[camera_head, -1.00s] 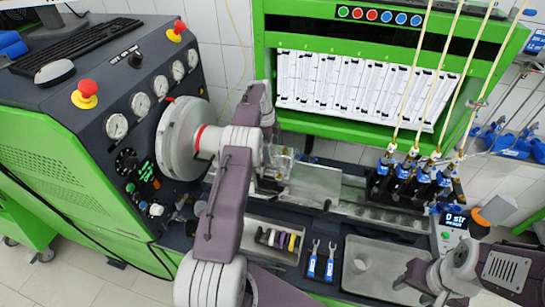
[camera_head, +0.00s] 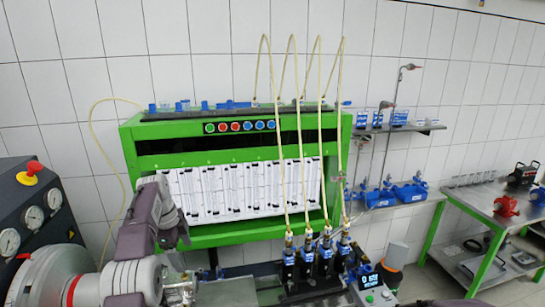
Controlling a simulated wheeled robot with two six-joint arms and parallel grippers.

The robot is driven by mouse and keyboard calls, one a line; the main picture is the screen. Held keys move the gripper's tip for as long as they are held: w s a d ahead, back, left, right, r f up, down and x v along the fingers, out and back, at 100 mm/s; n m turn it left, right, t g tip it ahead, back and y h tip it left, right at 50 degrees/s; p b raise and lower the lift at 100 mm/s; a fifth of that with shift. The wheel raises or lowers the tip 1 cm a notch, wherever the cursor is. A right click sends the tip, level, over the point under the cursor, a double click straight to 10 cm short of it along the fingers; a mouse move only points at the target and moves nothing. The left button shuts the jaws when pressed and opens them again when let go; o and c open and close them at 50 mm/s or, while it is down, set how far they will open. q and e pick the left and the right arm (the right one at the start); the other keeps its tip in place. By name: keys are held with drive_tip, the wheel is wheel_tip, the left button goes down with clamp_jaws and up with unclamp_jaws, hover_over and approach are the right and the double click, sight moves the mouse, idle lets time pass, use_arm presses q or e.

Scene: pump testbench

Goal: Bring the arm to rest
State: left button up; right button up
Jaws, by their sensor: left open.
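My left arm comes in at the lower left, in purple and grey links. My left gripper (camera_head: 178,228) is at its end, in front of the lower left of the green test bench (camera_head: 228,239), and is open. It is small and partly covered by the arm, and I see nothing held in it. My right gripper is not in view.
Several blue and black injectors (camera_head: 308,254) with pale hoses stand at the bottom middle, right of my left gripper. A dark gauge panel (camera_head: 30,215) is at the left. A metal side table (camera_head: 480,215) stands at the right.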

use_arm(q)
drive_tip(key=s+d+f+n+b, duration=0.1)
drive_tip(key=s+d+f+b, duration=0.25)
drive_tip(key=s+d, duration=0.2)
drive_tip(key=s+d+f+n+b, duration=0.1)
drive_tip(key=s+d+f+b, duration=0.1)
drive_tip(key=s+d+b, duration=0.3)
drive_tip(key=s+d+f+n+y+b, duration=0.1)
drive_tip(key=s+f+n, duration=1.4)
drive_tip(key=s, duration=0.3)
drive_tip(key=shift+s+d+f, duration=0.3)
drive_tip(key=shift+s+d, duration=0.05)
drive_tip(key=shift+d, duration=0.05)
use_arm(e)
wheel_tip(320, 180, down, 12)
